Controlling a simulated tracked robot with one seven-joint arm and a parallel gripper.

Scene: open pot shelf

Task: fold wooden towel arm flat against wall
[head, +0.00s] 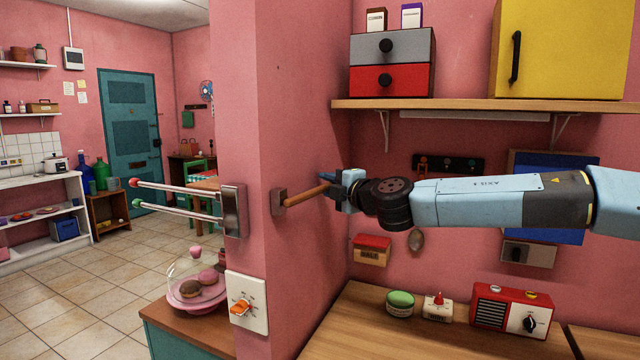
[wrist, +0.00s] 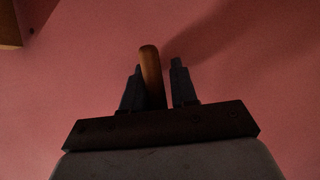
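The wooden towel arm (head: 306,195) is a round brown bar. It sticks out from a small dark bracket (head: 278,201) on the pink wall corner, pointing right and slightly up towards my gripper (head: 333,186). In the wrist view, the wooden towel arm (wrist: 151,68) stands between the two dark fingers of my gripper (wrist: 159,66). It lies close to the left finger, and a gap shows at the right finger. My gripper is open around the bar. Whether the left finger touches it I cannot tell. In the head view, my gripper hides the bar's far end.
A metal rack with two rods (head: 180,202) is mounted left of the bracket. Below it are an orange switch (head: 240,307) and a glass-domed cake stand (head: 197,294). A wooden shelf (head: 470,105) runs above my arm. A counter (head: 385,335) with a red radio (head: 510,311) lies below.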

